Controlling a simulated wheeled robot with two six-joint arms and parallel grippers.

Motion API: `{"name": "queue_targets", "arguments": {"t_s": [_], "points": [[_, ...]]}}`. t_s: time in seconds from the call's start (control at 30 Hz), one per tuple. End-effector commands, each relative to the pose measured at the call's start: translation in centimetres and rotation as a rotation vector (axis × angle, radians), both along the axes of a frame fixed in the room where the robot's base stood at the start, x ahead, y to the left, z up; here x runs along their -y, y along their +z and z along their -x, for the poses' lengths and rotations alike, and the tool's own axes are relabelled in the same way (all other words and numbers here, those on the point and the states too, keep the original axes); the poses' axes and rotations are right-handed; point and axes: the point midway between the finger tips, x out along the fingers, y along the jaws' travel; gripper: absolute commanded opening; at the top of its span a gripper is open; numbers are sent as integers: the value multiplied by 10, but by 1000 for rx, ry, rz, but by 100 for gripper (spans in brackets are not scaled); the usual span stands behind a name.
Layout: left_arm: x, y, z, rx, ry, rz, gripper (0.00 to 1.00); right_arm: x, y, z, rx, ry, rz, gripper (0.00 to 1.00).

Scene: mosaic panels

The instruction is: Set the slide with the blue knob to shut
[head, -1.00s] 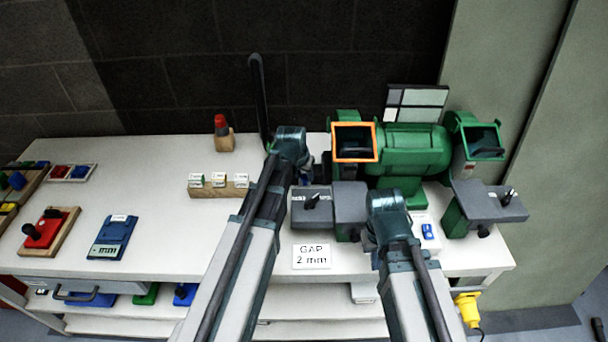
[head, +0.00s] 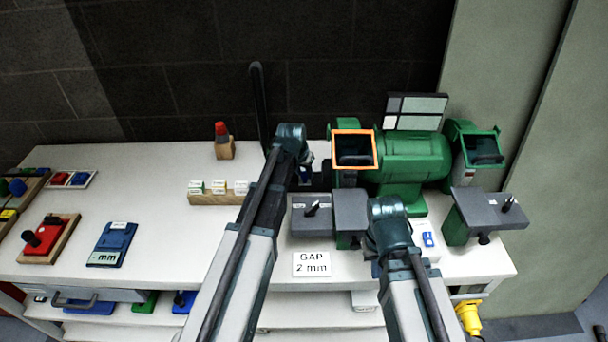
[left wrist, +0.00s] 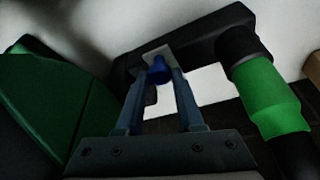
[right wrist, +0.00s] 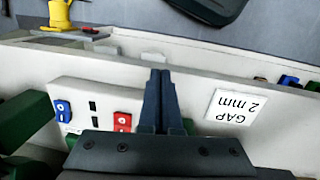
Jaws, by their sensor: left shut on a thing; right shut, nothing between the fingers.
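The blue knob (left wrist: 159,71) shows in the left wrist view, on a small pale plate (left wrist: 156,52) set in a dark grey arm-like part (left wrist: 195,36). My left gripper (left wrist: 160,80) has a finger on each side of the knob and is shut on it. In the head view, my left wrist is left of the orange-framed eye shield (head: 354,150) of the green bench grinder (head: 412,158), and its fingertips are hidden. My right gripper (right wrist: 160,82) is shut and empty, above the bench's front part between a switch box (right wrist: 95,105) and the gap card.
The "GAP 2 mm" card (head: 311,264) lies on the bench in front of the left grey tool rest (head: 312,214). The right tool rest (head: 486,214) stands further right. A wooden block with white labels (head: 217,198) lies left of my left arm.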

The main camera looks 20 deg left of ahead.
Motion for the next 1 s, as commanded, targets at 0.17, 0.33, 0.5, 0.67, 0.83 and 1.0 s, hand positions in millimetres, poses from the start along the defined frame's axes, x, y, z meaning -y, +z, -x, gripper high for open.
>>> {"name": "queue_targets", "arguments": {"t_s": [0.17, 0.33, 0.5, 0.67, 0.83, 1.0], "points": [[-1, 1, -4, 10, 2, -2, 65, 0, 0, 0, 0, 0, 0, 0], [-1, 1, -3, 8, 1, -2, 66, 0, 0, 0, 0, 0, 0, 0], [-1, 2, -2, 7, 1, -2, 66, 0, 1, 0, 0, 0, 0, 0], [-1, 8, 0, 7, 1, -2, 66, 0, 8, 0, 0, 0, 0, 0], [-1, 25, 6, 7, 2, -1, 66, 0, 24, 0, 0, 0, 0, 0], [-3, 49, 16, 7, 2, -2, 66, 0, 48, 0, 0, 0, 0, 0]]}}
